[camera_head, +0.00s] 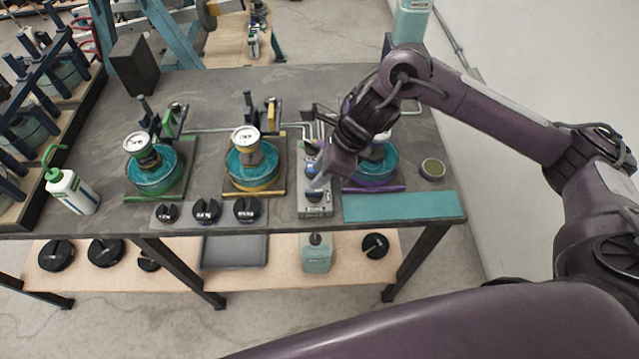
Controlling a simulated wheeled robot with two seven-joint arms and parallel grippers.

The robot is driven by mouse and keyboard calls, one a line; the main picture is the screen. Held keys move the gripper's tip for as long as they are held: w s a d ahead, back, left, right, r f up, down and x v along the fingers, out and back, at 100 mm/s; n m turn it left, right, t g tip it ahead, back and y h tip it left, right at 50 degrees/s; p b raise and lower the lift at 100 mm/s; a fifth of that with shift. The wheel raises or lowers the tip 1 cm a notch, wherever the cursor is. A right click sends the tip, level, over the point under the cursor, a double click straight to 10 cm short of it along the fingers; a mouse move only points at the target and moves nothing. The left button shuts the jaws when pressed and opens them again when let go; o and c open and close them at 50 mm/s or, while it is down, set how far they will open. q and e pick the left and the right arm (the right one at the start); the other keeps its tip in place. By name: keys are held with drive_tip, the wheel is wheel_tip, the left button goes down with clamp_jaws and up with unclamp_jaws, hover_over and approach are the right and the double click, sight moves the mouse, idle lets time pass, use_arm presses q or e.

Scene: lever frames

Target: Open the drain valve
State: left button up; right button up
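My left gripper is not in view.
Black slotted weights (206,211) lie left of the block. A teal mat (404,207) and a small round tin (433,169) lie right. A white bottle (74,192) stands far left.

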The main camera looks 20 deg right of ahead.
sight(319, 191)
drive_tip(key=shift+n+g+h, duration=0.3)
drive_tip(key=shift+n, duration=0.4)
wheel_tip(319, 191, down, 6)
drive_tip(key=p, duration=0.2)
drive_tip(key=shift+w+r+p, duration=0.15)
drive_tip(key=shift+r+p, duration=0.05)
drive_tip(key=shift+p, duration=0.1)
drive_tip(key=shift+a+f, duration=0.1)
drive_tip(key=shift+f, duration=0.4)
drive_tip(key=shift+c, duration=0.4)
clamp_jaws()
